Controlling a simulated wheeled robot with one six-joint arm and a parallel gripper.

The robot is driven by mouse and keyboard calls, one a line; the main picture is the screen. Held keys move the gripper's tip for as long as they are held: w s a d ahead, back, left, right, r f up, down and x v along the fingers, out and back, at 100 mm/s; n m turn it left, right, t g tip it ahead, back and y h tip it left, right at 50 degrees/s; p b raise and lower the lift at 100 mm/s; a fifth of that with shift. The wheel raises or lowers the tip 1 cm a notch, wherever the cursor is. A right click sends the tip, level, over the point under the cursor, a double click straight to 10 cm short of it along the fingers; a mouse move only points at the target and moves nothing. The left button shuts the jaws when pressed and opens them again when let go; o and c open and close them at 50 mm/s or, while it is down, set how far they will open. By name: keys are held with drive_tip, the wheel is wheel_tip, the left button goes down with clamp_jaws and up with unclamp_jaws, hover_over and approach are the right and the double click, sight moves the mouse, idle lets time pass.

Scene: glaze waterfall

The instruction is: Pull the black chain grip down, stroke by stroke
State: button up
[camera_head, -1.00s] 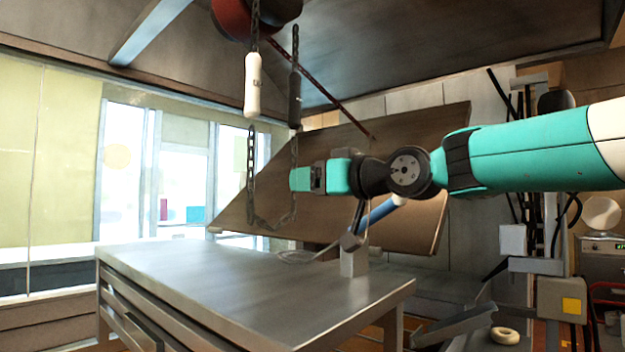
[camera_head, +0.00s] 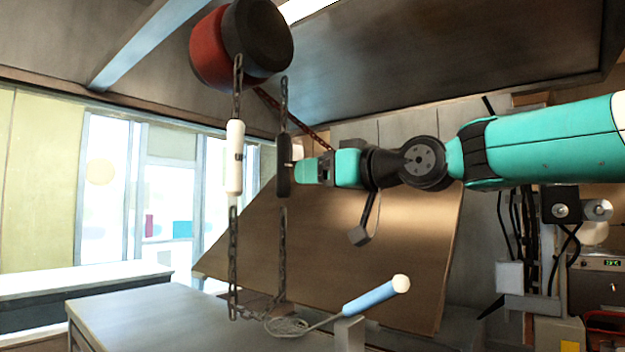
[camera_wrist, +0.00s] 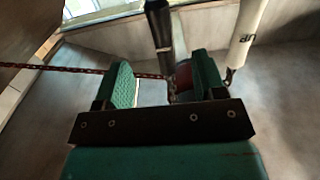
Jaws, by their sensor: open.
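The black chain grip (camera_head: 284,165) hangs upright on a chain under the red and black hoist drum. My gripper (camera_head: 297,168) is at the grip's right side, level with its middle. In the wrist view the black grip (camera_wrist: 159,28) reaches in between the two green fingers of my gripper (camera_wrist: 166,82). The fingers are apart, and I cannot tell whether either touches the grip. The white grip (camera_head: 234,160), with dark lettering, hangs to the left on the other chain. It also shows at the upper right in the wrist view (camera_wrist: 246,32).
The hoist drum (camera_head: 215,50) hangs overhead. A red chain (camera_head: 305,122) slopes from it towards a large tilted brown board (camera_head: 400,250). Loose chain hangs below both grips. A metal table (camera_head: 150,318) and a blue-handled whisk (camera_head: 372,297) are below.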

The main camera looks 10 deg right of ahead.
sight(289, 165)
drive_tip(key=p+x, duration=0.1)
drive_tip(key=x, duration=0.1)
drive_tip(key=r+p+x, duration=0.1)
drive_tip(key=p+x, duration=0.1)
drive_tip(key=x, duration=0.1)
drive_tip(key=r+p+x, duration=0.1)
drive_tip(key=p+x, duration=0.1)
drive_tip(key=x, duration=0.1)
drive_tip(key=shift+w+a, duration=0.1)
drive_tip(key=shift+a, duration=0.1)
drive_tip(key=shift+f, duration=0.1)
drive_tip(key=shift+c, duration=0.5)
clamp_jaws()
idle(0.8)
